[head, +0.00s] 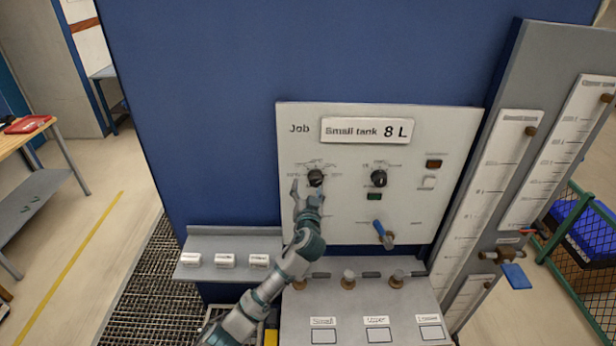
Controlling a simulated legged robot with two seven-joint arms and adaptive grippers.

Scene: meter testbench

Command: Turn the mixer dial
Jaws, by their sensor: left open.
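A white control panel (345,225) carries a sign reading "Small tank 8 L". Two black round dials sit below the sign: a left dial (316,177) and a right dial (378,178). Their labels are too small to read, so I cannot tell which is the mixer dial. My left gripper (307,186) is open at the left dial, one finger to its left and the other just below it. Whether it touches the dial is unclear. The gripper hides part of the panel under that dial. My right gripper is out of view.
A blue-handled lever (383,234) sticks out at the panel's lower right. Several knobs, one a brown-and-grey knob (348,279), stand on the sloped ledge (300,318) below. A grey shelf (205,243) with white labels is at left. A gauge board (548,140) stands at right.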

